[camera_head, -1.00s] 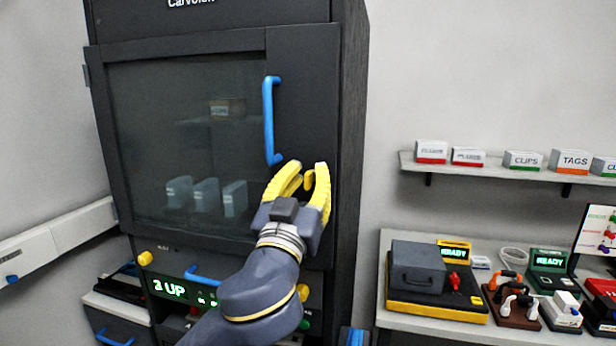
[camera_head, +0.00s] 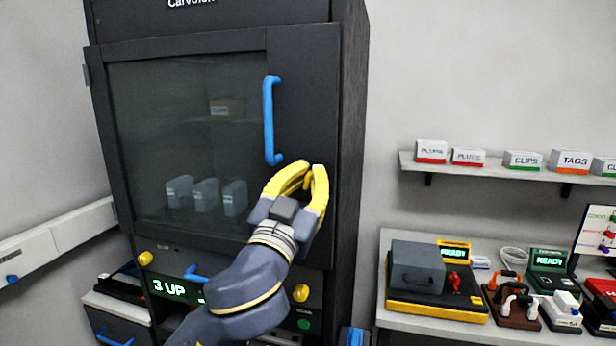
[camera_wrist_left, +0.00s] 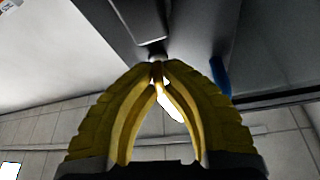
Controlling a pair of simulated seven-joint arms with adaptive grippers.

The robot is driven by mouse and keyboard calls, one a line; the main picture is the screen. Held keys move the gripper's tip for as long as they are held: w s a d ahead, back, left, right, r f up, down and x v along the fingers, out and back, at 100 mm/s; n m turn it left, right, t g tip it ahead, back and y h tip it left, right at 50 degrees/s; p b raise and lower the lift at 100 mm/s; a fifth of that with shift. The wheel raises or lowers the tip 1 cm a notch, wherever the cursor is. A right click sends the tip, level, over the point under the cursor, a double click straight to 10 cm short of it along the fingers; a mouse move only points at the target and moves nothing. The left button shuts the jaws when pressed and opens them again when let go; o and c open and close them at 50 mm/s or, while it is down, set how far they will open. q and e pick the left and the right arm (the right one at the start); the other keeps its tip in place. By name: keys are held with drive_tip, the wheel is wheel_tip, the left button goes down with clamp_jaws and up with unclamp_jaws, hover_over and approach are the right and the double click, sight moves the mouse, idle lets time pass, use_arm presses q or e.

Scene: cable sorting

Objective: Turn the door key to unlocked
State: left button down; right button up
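The dark cabinet door (camera_head: 307,110) has a glass window and a blue vertical handle (camera_head: 268,120), and it stands closed. My left gripper (camera_head: 311,168), with yellow fingers, is at the lower right of the door, below the handle. In the left wrist view its fingertips (camera_wrist_left: 158,66) come together at a small grey metal piece (camera_wrist_left: 157,51) on the dark door face, which looks like the door key. The fingers cover most of it, so its turn angle cannot be read. The head view hides the key behind the fingers. My right gripper is out of view.
Under the door are a green display (camera_head: 170,287) reading "3 UP", yellow knobs (camera_head: 301,293) and a second blue handle. To the right, a bench (camera_head: 400,316) holds a grey case (camera_head: 417,266) and small devices. A shelf (camera_head: 480,169) with labelled boxes is above it.

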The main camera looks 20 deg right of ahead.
use_arm(q)
drive_tip(key=m+g, duration=0.1)
drive_tip(key=m, duration=0.1)
drive_tip(key=m+g+h, duration=0.1)
drive_tip(key=m, duration=0.2)
drive_tip(key=shift+h, duration=0.3)
drive_tip(key=m+g, duration=0.1)
drive_tip(key=m, duration=0.2)
drive_tip(key=m+g, duration=0.1)
drive_tip(key=m, duration=0.2)
drive_tip(key=shift+s+d+g, duration=0.1)
drive_tip(key=shift+g, duration=0.3)
drive_tip(key=m, duration=0.2)
drive_tip(key=m+g, duration=0.1)
drive_tip(key=m, duration=0.2)
drive_tip(key=shift+d+f+g, duration=0.1)
drive_tip(key=shift+f+g, duration=0.1)
drive_tip(key=shift+g, duration=0.1)
drive_tip(key=shift+f+m+g+y, duration=0.15)
drive_tip(key=shift+m+g+y, duration=0.35)
drive_tip(key=shift+m, duration=0.8)
drive_tip(key=c, duration=1.5)
unclamp_jaws()
drive_tip(key=shift+s, duration=0.1)
